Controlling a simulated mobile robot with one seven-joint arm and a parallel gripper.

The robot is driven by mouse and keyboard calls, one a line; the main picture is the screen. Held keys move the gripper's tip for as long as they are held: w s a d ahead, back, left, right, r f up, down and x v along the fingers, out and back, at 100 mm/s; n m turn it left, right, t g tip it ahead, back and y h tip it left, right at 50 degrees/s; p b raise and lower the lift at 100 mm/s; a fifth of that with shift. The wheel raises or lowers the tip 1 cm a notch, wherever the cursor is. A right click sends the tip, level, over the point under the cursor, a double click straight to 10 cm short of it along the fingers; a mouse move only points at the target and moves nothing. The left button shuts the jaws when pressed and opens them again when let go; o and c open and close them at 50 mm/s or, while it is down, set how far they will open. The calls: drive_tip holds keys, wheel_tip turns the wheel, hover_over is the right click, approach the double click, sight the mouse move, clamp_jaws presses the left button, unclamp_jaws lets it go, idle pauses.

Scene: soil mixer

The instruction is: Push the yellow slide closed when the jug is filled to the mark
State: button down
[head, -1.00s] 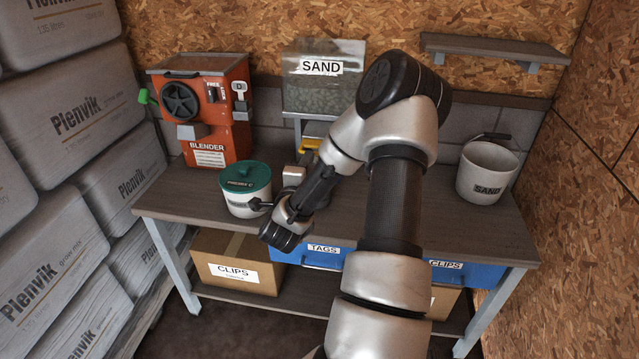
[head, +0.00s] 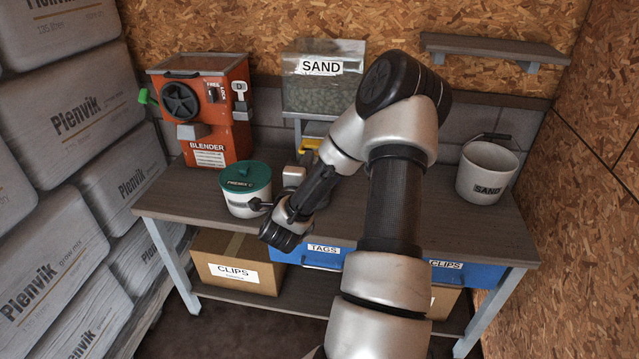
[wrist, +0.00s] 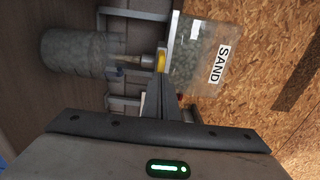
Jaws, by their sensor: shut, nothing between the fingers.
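The yellow slide (head: 311,144) sits under the clear hopper marked SAND (head: 320,92), partly hidden by my arm in the head view. In the wrist view the slide (wrist: 160,60) shows just beyond my fingertips, below the hopper (wrist: 198,58). The grey see-through jug (wrist: 80,55) is at the left of the wrist view, below the hopper's outlet. A thin tan streak lies between outlet and jug. I cannot read the jug's fill level or mark. My gripper (wrist: 168,85) is shut and empty, pointing at the slide. I cannot tell whether it touches. My arm hides the jug in the head view.
An orange blender (head: 205,115) and a white tub with a green lid (head: 245,203) stand left on the bench (head: 420,225). A white SAND bucket (head: 487,172) stands at the right. The bench's right half has free room.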

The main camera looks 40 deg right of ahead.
drive_tip(key=b+v, duration=0.1)
drive_tip(key=v, duration=0.4)
drive_tip(key=shift+b, duration=0.3)
idle(0.7)
idle(0.3)
